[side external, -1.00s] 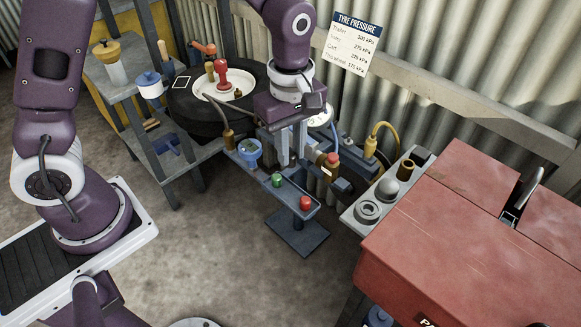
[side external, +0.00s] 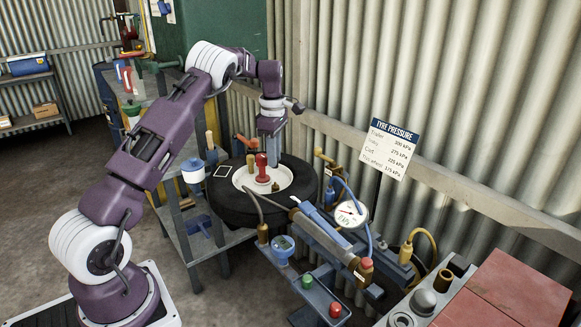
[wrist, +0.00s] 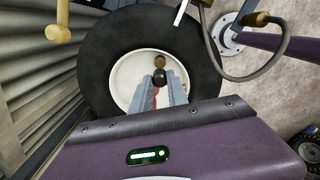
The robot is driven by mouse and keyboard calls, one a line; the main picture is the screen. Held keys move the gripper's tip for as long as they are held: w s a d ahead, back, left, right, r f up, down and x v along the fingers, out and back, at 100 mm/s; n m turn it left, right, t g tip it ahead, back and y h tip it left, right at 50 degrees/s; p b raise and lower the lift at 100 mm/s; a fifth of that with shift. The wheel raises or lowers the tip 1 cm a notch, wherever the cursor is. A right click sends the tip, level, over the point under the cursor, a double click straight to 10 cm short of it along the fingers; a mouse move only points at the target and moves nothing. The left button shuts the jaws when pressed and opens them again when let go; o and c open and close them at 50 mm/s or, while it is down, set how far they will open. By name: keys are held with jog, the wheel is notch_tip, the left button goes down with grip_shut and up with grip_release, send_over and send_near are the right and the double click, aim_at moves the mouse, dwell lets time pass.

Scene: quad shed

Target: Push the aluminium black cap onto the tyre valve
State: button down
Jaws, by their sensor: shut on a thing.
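My gripper (side external: 271,163) points straight down over the wheel, its long grey fingers close together. In the wrist view its fingertips (wrist: 159,86) are shut on a small black cap (wrist: 159,77). The cap is hidden in the side view. A round brown piece (wrist: 159,62) shows just beyond the cap; whether they touch is unclear. On the wheel's cream rim (side external: 242,181) stand a red knobbed piece (side external: 262,172), a brown peg (side external: 251,163) and a small dark brass stub (side external: 275,187). I cannot tell which is the valve. Red shows between my fingers in the wrist view.
The black tyre (side external: 232,207) lies flat near the corrugated wall. A hose with a brown end (side external: 262,234), a dial gauge (side external: 349,214) and a blue-grey bench with green and red buttons (side external: 320,296) stand in front. A blue-lidded pot (side external: 193,172) is left of the tyre.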

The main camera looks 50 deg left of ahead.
jog(key=shift+f, duration=2.8)
jog(key=shift+f, duration=0.65)
jog(key=c, duration=1.6)
grip_release()
jog(key=shift+o, duration=0.2)
notch_tip(320, 180, up, 10)
jog(key=shift+r, duration=0.55)
